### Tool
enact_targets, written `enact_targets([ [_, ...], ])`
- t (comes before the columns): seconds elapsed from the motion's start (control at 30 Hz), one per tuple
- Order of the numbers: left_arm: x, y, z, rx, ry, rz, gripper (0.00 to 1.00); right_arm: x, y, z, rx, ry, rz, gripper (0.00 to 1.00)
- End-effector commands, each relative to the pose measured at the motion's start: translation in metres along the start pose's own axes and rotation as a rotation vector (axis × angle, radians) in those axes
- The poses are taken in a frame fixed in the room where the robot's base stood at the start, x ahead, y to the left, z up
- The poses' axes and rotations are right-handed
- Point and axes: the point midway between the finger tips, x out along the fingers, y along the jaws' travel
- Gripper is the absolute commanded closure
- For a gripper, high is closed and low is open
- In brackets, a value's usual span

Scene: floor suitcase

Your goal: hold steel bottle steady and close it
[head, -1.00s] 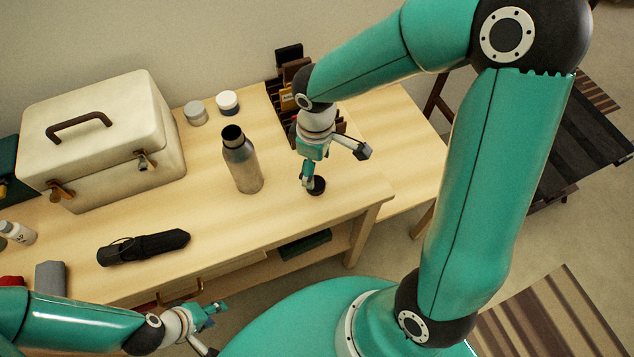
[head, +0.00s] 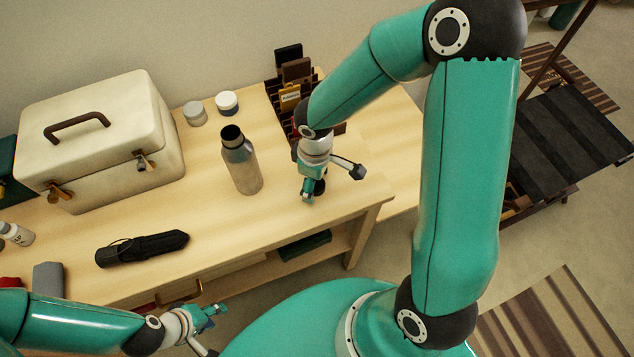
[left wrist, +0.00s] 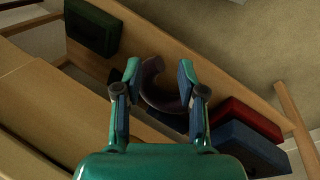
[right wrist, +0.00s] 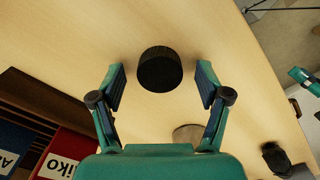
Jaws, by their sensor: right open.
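The steel bottle (head: 243,168) stands upright on the wooden table with its dark neck open at the top. Its black cap (head: 319,188) lies on the table to the right of the bottle, partly hidden by my right gripper (head: 332,184). In the right wrist view the cap (right wrist: 160,70) sits between and just ahead of the open fingertips, with clear space on both sides. My left gripper (head: 212,326) is low at the table's front edge, away from the bottle.
A cream case (head: 100,140) stands at the back left. Two small jars (head: 211,107) stand behind the bottle, and an organiser (head: 290,100) is behind my right gripper. A folded black umbrella (head: 143,248) lies front left. The table around the bottle is mostly clear.

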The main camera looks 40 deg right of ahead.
Motion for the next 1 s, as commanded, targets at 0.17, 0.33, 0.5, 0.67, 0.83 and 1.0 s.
enact_targets([
  [0.17, 0.0000, 0.0000, 0.0000, 0.000, 0.000, 0.000, 0.60, 0.0008, 0.0001, 0.0000, 0.001, 0.001, 0.001, 0.24],
  [0.33, 0.0000, 0.0000, 0.0000, 0.000, 0.000, 0.000, 0.60, 0.0006, 0.0002, 0.0000, 0.001, 0.000, 0.001, 0.24],
  [0.5, 0.0000, 0.0000, 0.0000, 0.000, 0.000, 0.000, 0.60, 0.0005, 0.0002, 0.0001, 0.001, 0.000, 0.001, 0.52],
  [0.67, 0.0000, 0.0000, 0.0000, 0.000, 0.000, 0.000, 0.60, 0.0005, 0.0003, 0.0002, 0.001, 0.000, 0.001, 0.64],
  [0.83, 0.0000, 0.0000, 0.0000, 0.000, 0.000, 0.000, 0.60, 0.0005, 0.0003, 0.0003, 0.001, 0.000, 0.001, 0.64],
  [1.0, -0.0004, 0.0002, 0.0000, 0.000, 0.000, 0.000, 0.60, -0.0012, 0.0005, 0.0003, 0.001, 0.001, 0.001, 0.64],
])
